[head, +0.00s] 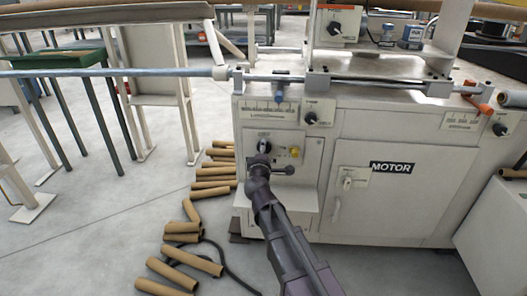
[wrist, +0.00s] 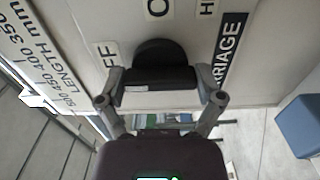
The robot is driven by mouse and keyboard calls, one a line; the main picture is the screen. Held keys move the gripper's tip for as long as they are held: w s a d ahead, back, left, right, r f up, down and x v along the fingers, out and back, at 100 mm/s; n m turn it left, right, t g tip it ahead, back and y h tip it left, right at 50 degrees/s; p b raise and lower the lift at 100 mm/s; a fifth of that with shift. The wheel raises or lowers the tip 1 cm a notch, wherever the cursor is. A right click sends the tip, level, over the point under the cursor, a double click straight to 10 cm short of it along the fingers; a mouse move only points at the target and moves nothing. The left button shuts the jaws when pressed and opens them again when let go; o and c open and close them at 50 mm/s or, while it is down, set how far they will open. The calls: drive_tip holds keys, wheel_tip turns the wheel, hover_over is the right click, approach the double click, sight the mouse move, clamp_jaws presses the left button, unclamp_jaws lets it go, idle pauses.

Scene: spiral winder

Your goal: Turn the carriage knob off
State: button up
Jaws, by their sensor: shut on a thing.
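The carriage knob (wrist: 158,58) is black and sits between my fingertips in the wrist view. My gripper (wrist: 161,82) is shut on the knob, one finger on each side. In the head view my gripper (head: 260,160) reaches the front panel (head: 284,176) of the cream machine, and the knob (head: 264,146) is partly covered by it. I cannot tell the knob's exact setting.
A yellow button (head: 295,152) is just right of the knob. Another knob (head: 311,118) sits higher on the machine. The "MOTOR" door (head: 385,190) is to the right. Cardboard tubes (head: 182,264) lie on the floor at left. A long rod (head: 120,72) runs across above.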

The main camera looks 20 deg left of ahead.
idle(0.5)
drive_tip(key=o, duration=0.9)
drive_tip(key=shift+c, duration=0.2)
drive_tip(key=shift+s, duration=0.15)
drive_tip(key=v, duration=1.1)
drive_tip(key=shift+s+d, duration=0.25)
drive_tip(key=shift+s, duration=0.1)
